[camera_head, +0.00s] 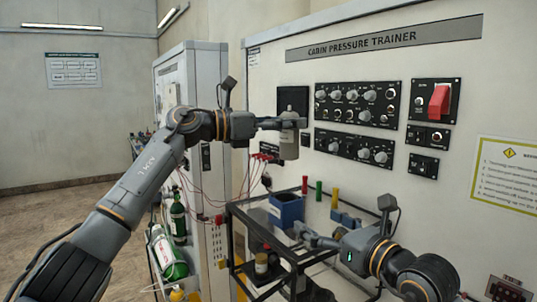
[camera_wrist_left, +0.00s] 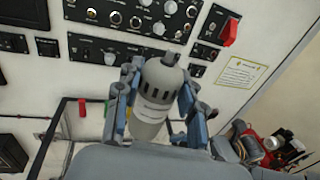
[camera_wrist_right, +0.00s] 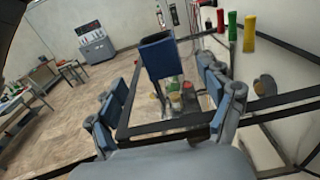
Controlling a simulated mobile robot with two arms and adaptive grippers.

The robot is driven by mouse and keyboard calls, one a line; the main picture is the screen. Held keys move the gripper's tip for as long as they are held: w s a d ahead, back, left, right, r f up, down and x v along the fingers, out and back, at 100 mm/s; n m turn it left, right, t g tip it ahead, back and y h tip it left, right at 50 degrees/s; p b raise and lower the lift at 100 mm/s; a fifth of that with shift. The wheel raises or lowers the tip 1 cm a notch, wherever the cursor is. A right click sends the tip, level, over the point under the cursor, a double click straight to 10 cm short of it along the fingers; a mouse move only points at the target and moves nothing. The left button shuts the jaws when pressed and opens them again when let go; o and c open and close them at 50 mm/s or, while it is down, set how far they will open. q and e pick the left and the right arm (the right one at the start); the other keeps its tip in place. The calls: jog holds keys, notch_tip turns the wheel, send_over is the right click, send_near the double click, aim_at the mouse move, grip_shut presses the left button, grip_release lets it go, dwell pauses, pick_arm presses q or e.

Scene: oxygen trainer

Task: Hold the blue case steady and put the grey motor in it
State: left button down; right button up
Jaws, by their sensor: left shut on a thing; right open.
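The grey motor (camera_head: 289,141), a grey cylinder with dark slots, is upright in my left gripper (camera_head: 284,124), which is shut on it high in front of the panel. In the left wrist view, the motor (camera_wrist_left: 157,85) sits between both fingers. The blue case (camera_head: 286,210), an open-topped box, stands on the dark-framed cart, below the motor. My right gripper (camera_head: 312,238) is open and empty, low and to the right of the case. In the right wrist view, the blue case (camera_wrist_right: 158,57) shows ahead, apart from the spread fingers. The case's inside is not clearly visible.
The dark-framed cart (camera_head: 240,216) stands before the trainer panel (camera_head: 400,52). Red, green and yellow upright handles (camera_head: 319,190) stand behind the case. Green bottles (camera_head: 172,256) and thin red wires are at left. The air between motor and case looks clear.

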aim_at(293, 208)
pick_arm(q)
jog(key=shift+a+r, duration=0.1)
jog(key=shift+a, duration=0.1)
pick_arm(e)
jog(key=x, duration=1.2)
jog(key=shift+s, duration=0.1)
jog(key=c, duration=1.3)
pick_arm(q)
jog(key=shift+d+f+n+t+y, duration=0.3)
jog(key=shift+f+t, duration=0.2)
jog(key=shift+f, duration=0.4)
jog(key=shift+d+f+n+t+y, duration=0.2)
jog(key=shift+d+f+n+t, duration=0.25)
jog(key=shift+f, duration=0.4)
jog(key=shift+f+n+t+y, duration=0.25)
jog(key=shift+f+t+y, duration=0.05)
jog(key=shift+t, duration=0.15)
jog(key=shift+a+f+n+t+y, duration=0.2)
jog(key=shift+n+t+y, duration=0.1)
jog(key=shift+n+t, duration=0.15)
jog(key=shift+s+a+r+n+t+y, duration=0.1)
jog(key=shift+a+n+t+y, duration=0.4)
jog(key=shift+n+t+y, duration=0.35)
notch_tip(293, 208, down, 10)
jog(key=shift+a+r, duration=0.1)
jog(key=shift+a, duration=0.05)
